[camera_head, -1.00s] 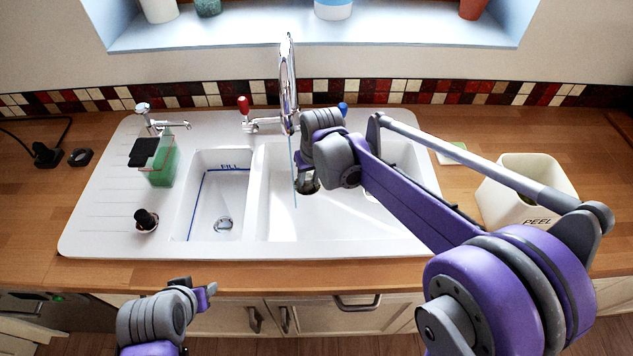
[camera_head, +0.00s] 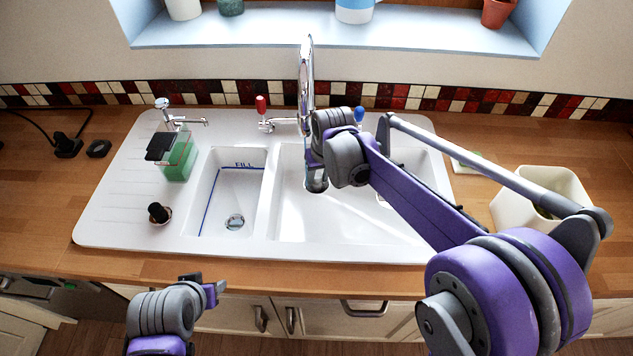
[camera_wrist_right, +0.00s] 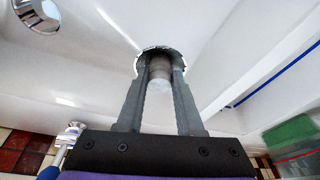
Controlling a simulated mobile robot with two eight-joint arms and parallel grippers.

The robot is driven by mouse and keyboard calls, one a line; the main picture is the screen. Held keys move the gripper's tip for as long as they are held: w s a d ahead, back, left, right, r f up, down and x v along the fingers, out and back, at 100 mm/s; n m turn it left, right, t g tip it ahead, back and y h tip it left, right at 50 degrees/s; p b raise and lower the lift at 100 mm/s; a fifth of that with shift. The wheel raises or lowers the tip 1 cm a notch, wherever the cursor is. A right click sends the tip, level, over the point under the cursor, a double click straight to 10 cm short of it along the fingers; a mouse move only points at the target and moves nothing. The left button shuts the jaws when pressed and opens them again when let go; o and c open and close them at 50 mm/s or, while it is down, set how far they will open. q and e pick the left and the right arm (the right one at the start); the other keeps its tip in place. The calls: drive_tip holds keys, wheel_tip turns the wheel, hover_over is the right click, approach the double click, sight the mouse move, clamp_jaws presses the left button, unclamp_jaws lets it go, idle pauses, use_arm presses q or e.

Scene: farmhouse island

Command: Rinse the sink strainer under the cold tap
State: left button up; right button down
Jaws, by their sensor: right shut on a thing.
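My right gripper (camera_head: 316,184) is low over the large right basin (camera_head: 345,225), just in front of the tall chrome tap (camera_head: 306,75). In the right wrist view my gripper (camera_wrist_right: 160,85) is shut on the sink strainer (camera_wrist_right: 160,53), a round metal piece with a stem between the fingertips. Much of the strainer is hidden by the fingers. The blue cold handle (camera_head: 359,113) stands right of the spout, the red handle (camera_head: 261,104) left of it. No water stream shows now. My left gripper (camera_head: 208,287) hangs in front of the counter edge, away from the sink; its jaw opening is unclear.
The smaller left basin (camera_head: 210,205) has a drain (camera_head: 235,222) and a blue fill line. A green soap container (camera_head: 178,160) and a black-topped knob (camera_head: 158,212) are on the drainboard. A cream bin (camera_head: 512,207) stands right, partly behind my right arm.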

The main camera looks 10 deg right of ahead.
drive_tip(key=shift+w+d, duration=0.3)
drive_tip(key=shift+d, duration=0.15)
drive_tip(key=shift+s+a, duration=0.1)
drive_tip(key=shift+a, duration=0.1)
drive_tip(key=shift+s+a, duration=0.25)
drive_tip(key=shift+a, duration=0.1)
drive_tip(key=shift+s+d, duration=0.1)
drive_tip(key=s+d, duration=0.4)
drive_tip(key=s, duration=0.2)
drive_tip(key=shift+s, duration=0.3)
idle(0.3)
idle(1.2)
